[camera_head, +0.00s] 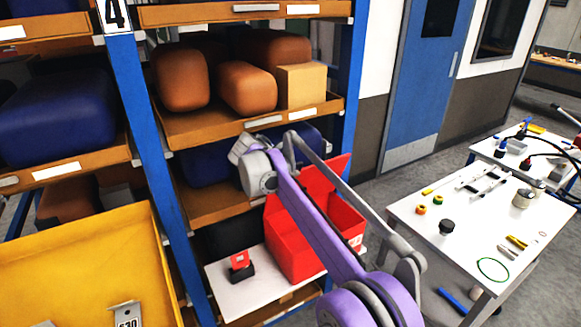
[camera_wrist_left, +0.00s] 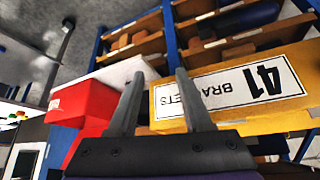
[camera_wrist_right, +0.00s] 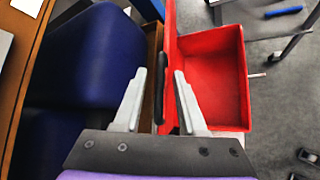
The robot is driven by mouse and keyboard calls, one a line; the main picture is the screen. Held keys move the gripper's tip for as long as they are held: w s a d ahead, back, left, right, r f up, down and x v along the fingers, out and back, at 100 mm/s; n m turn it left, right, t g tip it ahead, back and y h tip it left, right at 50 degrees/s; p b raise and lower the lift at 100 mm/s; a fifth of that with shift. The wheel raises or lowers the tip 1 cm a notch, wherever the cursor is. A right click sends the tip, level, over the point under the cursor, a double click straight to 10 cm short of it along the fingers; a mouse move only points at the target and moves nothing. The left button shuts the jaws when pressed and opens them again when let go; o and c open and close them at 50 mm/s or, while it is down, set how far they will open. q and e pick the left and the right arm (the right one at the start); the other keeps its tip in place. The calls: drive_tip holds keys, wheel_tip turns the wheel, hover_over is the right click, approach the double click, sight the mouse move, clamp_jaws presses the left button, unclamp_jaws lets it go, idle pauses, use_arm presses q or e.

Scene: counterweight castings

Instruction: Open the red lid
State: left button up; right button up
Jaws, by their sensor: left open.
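A red box (camera_head: 288,250) stands on a white board on a low shelf, its open inside visible in the right wrist view (camera_wrist_right: 212,80). Its red lid (camera_wrist_right: 171,60) stands raised, seen nearly edge-on, with a black handle (camera_wrist_right: 159,88) on its left side. My right gripper (camera_wrist_right: 160,72) is open, with its fingers on either side of the handle and lid edge; contact cannot be told. In the head view my purple arm covers part of the box, and the fingers are hidden. My left gripper (camera_wrist_left: 160,70) is open and empty, near the box (camera_wrist_left: 80,105).
A yellow bin (camera_head: 90,255) labelled 41 Brackets is at the left. A small black and red object (camera_head: 241,266) sits on the white board (camera_head: 225,285). Shelf uprights and dark blue castings (camera_wrist_right: 100,60) are close to my right gripper. A white table (camera_head: 470,235) with small parts is right.

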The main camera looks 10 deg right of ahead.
drive_tip(key=v, duration=1)
drive_tip(key=shift+s+a+r, duration=0.2)
drive_tip(key=shift+s+a, duration=0.05)
drive_tip(key=shift+f, duration=0.1)
